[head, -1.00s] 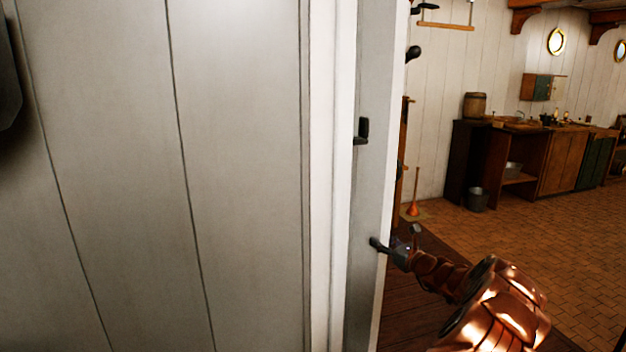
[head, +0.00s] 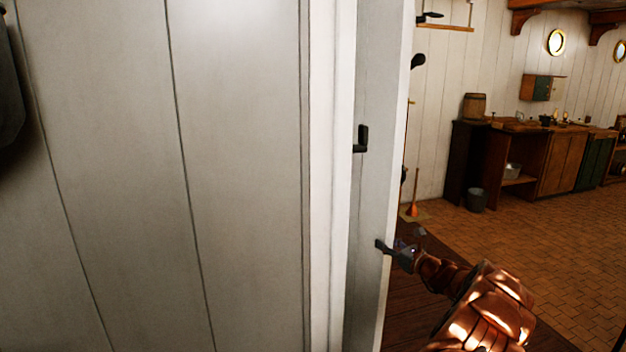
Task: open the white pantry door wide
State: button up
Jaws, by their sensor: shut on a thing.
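The white pantry door (head: 374,190) stands ajar, seen at a steep slant just right of the white frame post. Its black handle (head: 361,140) shows on the near face, above my gripper. My gripper (head: 388,250) is shut on the door's free edge, below the handle. One dark fingertip lies on the near face; the other finger is hidden behind the door. My copper-coloured arm reaches in from the lower right, on the room side.
A white plank wall (head: 240,180) fills the left. Beyond the door, a plunger-like tool (head: 413,195) and a grey bucket (head: 476,199) stand on the floor. Wooden counters (head: 560,165) line the far wall. The tiled floor (head: 560,240) at right is open.

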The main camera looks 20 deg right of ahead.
jog(key=w+d+n+y+p, duration=0.1)
jog(key=w+d+p, duration=0.1)
jog(key=d, duration=0.6)
jog(key=shift+w+d+y+p, duration=0.2)
jog(key=shift+w+y+p, duration=0.05)
jog(key=shift+y+p, duration=0.2)
jog(key=o, duration=1.5)
jog(key=shift+s, duration=0.15)
jog(key=v, duration=0.5)
jog(key=b+v, duration=0.1)
jog(key=v, duration=0.4)
jog(key=shift+s+d+r, duration=0.2)
jog(key=shift+s, duration=0.15)
jog(key=shift+a+g, duration=0.1)
jog(key=shift+g, duration=0.2)
